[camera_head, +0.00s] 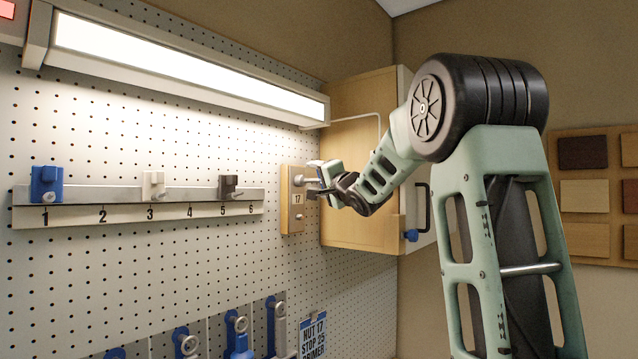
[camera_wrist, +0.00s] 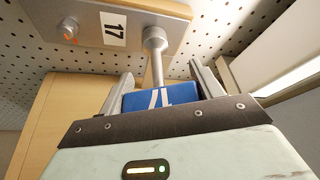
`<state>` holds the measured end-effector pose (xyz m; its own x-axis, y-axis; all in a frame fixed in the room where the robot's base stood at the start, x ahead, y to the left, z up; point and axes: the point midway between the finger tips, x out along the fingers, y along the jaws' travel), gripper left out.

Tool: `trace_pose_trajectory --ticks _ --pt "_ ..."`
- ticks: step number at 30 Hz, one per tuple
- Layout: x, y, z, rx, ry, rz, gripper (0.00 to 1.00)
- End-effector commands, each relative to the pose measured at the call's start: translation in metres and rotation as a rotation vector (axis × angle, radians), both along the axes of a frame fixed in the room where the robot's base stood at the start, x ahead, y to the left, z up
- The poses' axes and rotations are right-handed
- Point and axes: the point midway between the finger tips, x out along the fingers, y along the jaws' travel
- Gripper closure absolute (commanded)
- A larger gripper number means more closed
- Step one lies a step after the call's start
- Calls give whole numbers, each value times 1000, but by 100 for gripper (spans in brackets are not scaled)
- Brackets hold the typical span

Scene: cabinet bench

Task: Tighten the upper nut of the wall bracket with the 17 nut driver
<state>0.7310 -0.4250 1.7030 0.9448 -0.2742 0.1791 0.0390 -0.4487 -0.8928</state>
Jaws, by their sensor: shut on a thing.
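The wall bracket (camera_head: 287,200) is a wooden plate with a 17 label on the pegboard. In the wrist view the plate (camera_wrist: 133,12) is at the top. My gripper (camera_head: 314,178) is at its upper part, shut on the blue handle of the 17 nut driver (camera_wrist: 145,101). In the wrist view my fingers (camera_wrist: 164,82) lie on either side of the handle. The driver's shaft points at the plate, and its socket (camera_wrist: 155,38) covers the upper nut's place, so that nut is hidden. I cannot tell how fully it is seated. The lower nut (camera_wrist: 70,30) shows an orange mark.
A wooden cabinet (camera_head: 352,215) with a dark handle (camera_head: 422,208) stands close to the right of the bracket. A lit lamp (camera_head: 180,65) runs above. A numbered rail (camera_head: 130,211) with several holders is to the left.

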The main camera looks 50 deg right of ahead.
Motion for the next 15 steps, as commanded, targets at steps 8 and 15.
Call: trace_pose_trajectory --ticks 8,15 --pt "-2 0 2 -26 -3 -1 66" --pt "-11 -1 2 -26 -5 -1 66"
